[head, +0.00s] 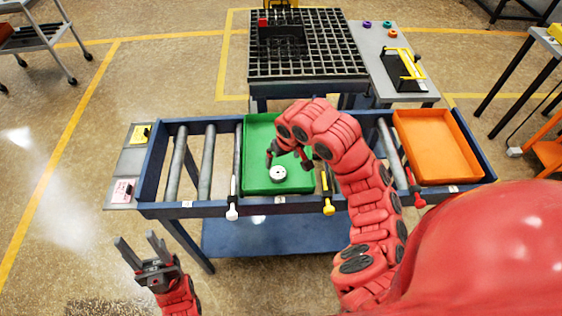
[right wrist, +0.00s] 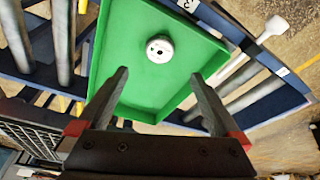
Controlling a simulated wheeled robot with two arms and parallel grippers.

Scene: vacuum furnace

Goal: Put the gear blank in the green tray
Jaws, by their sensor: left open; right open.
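The gear blank (head: 278,173), a small whitish disc with a dark centre hole, lies in the green tray (head: 259,140) on the roller table. In the right wrist view the gear blank (right wrist: 159,48) rests on the floor of the green tray (right wrist: 150,98), apart from the fingers. My right gripper (right wrist: 159,76) is open and empty, its two fingertips pointing toward the blank. In the head view my right gripper (head: 285,159) is over the tray by the blank, partly hidden by my arm. My left gripper (head: 142,248) is open and empty, in front of the table at lower left.
An orange tray (head: 435,146) sits at the table's right end. White, yellow and red handles stick out along the front edge. Behind stands a black grid table (head: 310,70) with a dark basket, beside a grey side table with coloured rings. Bare rollers (head: 206,163) lie left of the green tray.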

